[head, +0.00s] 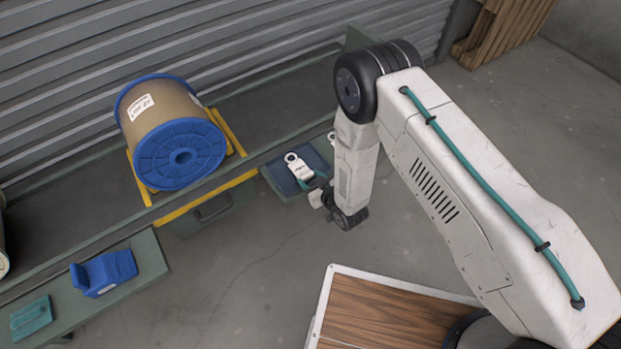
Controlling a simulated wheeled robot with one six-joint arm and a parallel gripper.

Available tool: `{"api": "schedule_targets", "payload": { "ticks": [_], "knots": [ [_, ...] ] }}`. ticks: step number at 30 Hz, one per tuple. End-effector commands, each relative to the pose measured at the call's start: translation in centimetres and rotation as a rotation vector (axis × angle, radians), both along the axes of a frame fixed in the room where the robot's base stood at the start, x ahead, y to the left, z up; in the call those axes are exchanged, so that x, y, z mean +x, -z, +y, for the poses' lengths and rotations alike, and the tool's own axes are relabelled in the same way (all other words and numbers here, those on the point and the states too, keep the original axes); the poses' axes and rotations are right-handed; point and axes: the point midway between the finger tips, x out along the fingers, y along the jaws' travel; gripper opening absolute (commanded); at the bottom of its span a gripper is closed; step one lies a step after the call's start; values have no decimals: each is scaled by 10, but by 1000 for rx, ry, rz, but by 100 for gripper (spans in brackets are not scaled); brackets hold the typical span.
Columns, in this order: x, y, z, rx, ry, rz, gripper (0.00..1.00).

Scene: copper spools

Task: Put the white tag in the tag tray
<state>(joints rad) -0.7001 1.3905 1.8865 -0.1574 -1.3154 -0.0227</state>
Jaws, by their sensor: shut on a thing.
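The white tag (299,169) has a round end with a dark hole and small dark print. It shows just left of my gripper (314,183), whose jaws are shut on its lower end. The tag overlaps the blue tray (280,180) on a small ledge beside the rail; I take this as the tag tray. From this angle I cannot tell whether the tag touches the tray or is held above it. My arm hides the tray's right side, and the fingertips are small in view.
A large spool (160,125) with blue flanges sits in a yellow cradle on the dark bench. A blue block (104,272) and a teal piece (31,318) lie on a front shelf. A wood-topped surface (385,318) is near my base. Open floor lies between.

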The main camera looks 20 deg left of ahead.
Motion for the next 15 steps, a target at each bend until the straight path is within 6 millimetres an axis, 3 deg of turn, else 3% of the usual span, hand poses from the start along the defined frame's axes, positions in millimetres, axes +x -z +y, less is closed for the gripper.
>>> {"api": "schedule_targets", "payload": {
  "ticks": [3, 4, 6, 15],
  "knots": [
    [0, 4, 0, -2, 0, 1, 27],
    [0, 4, 0, -2, 0, 1, 57],
    [-1, 4, -1, -3, 0, 3, 71],
    [-3, 2, -1, -6, -2, 6, 71]
  ]
}}
